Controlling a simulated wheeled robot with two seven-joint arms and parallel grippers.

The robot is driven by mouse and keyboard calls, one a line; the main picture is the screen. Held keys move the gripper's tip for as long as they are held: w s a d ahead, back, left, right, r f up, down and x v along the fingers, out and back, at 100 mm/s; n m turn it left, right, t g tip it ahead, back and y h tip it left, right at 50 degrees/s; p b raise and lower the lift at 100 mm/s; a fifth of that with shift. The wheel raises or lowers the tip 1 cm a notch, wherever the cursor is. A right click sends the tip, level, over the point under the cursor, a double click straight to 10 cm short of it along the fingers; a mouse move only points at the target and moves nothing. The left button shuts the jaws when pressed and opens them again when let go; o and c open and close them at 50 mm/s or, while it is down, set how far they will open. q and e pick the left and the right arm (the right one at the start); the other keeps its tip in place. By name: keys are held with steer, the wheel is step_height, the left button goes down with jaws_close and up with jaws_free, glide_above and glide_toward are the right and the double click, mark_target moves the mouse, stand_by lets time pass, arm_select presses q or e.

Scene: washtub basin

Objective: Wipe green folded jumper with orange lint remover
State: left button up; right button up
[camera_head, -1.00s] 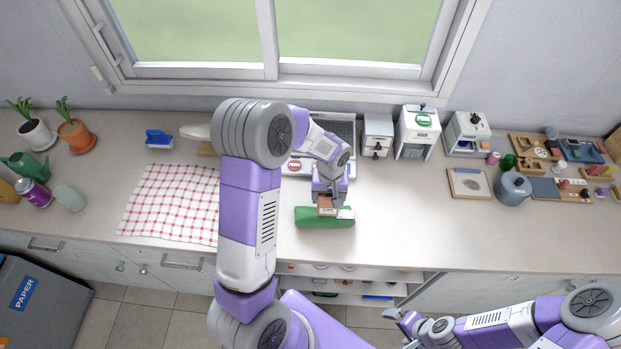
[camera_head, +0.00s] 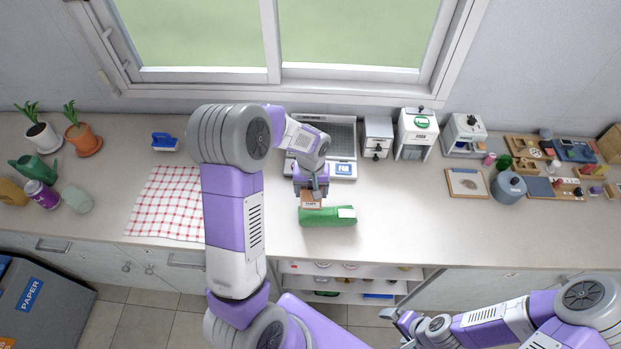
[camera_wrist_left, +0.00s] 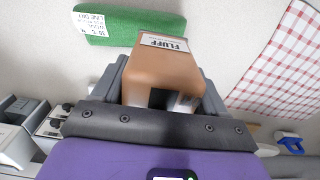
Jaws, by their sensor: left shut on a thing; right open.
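The green folded jumper (camera_head: 326,219) lies on the counter in front of the scale, with a white label on its right end. It also shows at the top of the left wrist view (camera_wrist_left: 130,24). My left gripper (camera_head: 311,194) is shut on the orange-brown lint remover (camera_wrist_left: 165,72), which bears a "FLUFF" label. The lint remover is at the jumper's left, far edge; I cannot tell whether they touch. My right gripper (camera_head: 391,315) is open and empty, low in front of the counter, away from the jumper.
A red-checked cloth (camera_head: 167,204) lies to the left and a blue brush (camera_head: 164,141) behind it. The scale (camera_head: 343,168) stands just behind the jumper. Small white machines (camera_head: 416,136) and a clipboard (camera_head: 467,184) are to the right. The counter right of the jumper is clear.

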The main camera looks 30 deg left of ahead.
arm_select(q)
step_height(320, 180, up, 3)
steer(key=shift+a+f+p, duration=0.1)
steer(key=shift+p, duration=0.65)
steer(key=shift+r+p, duration=0.45)
steer(key=shift+r, duration=0.25)
steer(key=shift+f, duration=0.1)
